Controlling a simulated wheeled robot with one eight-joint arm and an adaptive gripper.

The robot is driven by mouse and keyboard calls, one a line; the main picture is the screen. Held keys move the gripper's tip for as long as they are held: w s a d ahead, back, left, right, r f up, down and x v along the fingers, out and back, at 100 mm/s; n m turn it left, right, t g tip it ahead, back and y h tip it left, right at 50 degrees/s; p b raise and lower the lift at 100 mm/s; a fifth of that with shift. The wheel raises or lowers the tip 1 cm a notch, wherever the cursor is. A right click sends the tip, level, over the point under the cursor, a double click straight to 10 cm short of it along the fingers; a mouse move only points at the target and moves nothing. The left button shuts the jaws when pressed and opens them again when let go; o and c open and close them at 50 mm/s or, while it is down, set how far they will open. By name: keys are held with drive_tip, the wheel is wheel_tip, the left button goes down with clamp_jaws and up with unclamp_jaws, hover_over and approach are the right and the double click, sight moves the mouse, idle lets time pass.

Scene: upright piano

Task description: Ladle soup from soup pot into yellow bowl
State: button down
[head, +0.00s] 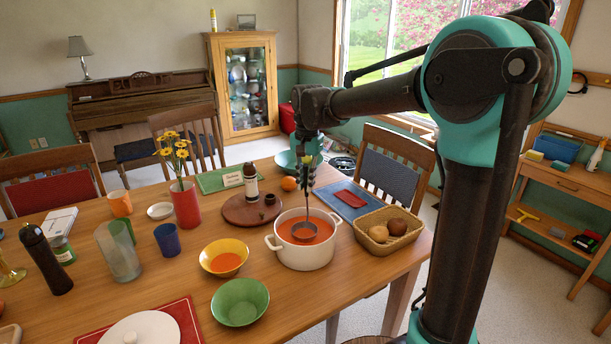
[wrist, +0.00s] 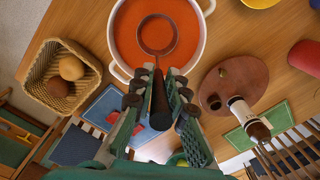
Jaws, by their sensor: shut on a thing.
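The white soup pot (head: 306,262) stands on the table, filled with orange-red soup; it fills the top of the wrist view (wrist: 117,50). My gripper (head: 308,183) is above the pot, shut on the dark handle of the ladle (head: 304,232). In the wrist view, my gripper's fingers (wrist: 158,98) flank the handle and the ladle's round bowl (wrist: 158,35) lies over the soup. Orange shows inside the ladle; I cannot tell how deep it sits. The yellow bowl (head: 206,256) stands left of the pot and has orange soup in it. Its edge shows in the wrist view (wrist: 258,3).
A green bowl (head: 240,302) stands in front of the yellow bowl. A wicker basket (head: 389,245) with round brown items is right of the pot. A round wooden board (head: 237,211) with a bottle (head: 251,185) is behind. A blue cup (head: 167,240) stands left.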

drive_tip(key=shift+f, duration=1.9)
drive_tip(key=shift+r, duration=7)
